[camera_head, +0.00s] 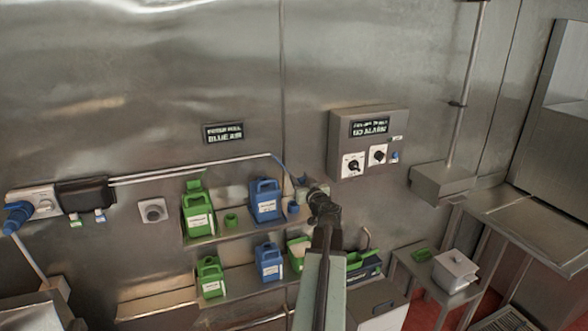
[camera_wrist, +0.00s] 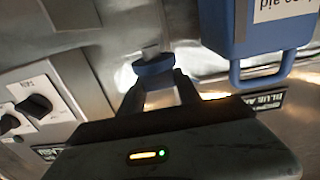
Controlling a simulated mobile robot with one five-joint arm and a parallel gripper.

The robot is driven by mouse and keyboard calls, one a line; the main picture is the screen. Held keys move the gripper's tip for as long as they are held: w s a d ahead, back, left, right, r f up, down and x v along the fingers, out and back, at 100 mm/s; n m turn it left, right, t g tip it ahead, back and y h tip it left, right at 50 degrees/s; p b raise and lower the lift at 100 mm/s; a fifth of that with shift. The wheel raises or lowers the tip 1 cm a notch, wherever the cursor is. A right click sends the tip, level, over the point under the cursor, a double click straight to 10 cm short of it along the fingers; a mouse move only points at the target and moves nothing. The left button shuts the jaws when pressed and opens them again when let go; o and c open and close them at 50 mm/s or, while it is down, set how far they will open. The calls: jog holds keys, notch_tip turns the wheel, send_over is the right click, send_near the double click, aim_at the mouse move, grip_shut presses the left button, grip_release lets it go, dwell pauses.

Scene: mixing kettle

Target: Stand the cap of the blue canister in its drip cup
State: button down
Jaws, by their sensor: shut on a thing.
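My gripper (camera_wrist: 155,80) is shut on a round blue cap (camera_wrist: 153,68), which shows between the fingertips in the wrist view. In the head view my gripper (camera_head: 312,190) is at the right end of the upper shelf. A blue canister (camera_head: 265,203) with a white label stands on that shelf to its left. A blue canister also shows at the upper right of the wrist view (camera_wrist: 250,35). A small blue cup (camera_head: 293,208) sits right of the canister, close to my gripper. The cup's inside is too small to make out.
Another blue canister (camera_head: 269,264) is on the lower shelf (camera_head: 240,286). A wall control box (camera_head: 367,143) with knobs is right above my arm. A pipe runs along the wall.

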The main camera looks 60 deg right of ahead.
jog(key=shift+w+a+f+b, duration=0.1)
jog(key=shift+w+f+b, duration=0.35)
jog(key=shift+f+b, duration=0.5)
jog(key=shift+w+a+f+b, duration=0.1)
jog(key=shift+w+f+b, duration=0.35)
jog(key=shift+f+b, duration=0.55)
jog(key=shift+w+a+f+b, duration=0.1)
jog(key=shift+w+f+b, duration=0.35)
jog(key=shift+f+b, duration=0.5)
jog(key=shift+f+b, duration=0.75)
jog(key=shift+b, duration=0.2)
jog(key=shift+f, duration=0.2)
jog(key=c, duration=0.8)
grip_release()
jog(key=shift+r, duration=0.1)
jog(key=shift+o, duration=0.2)
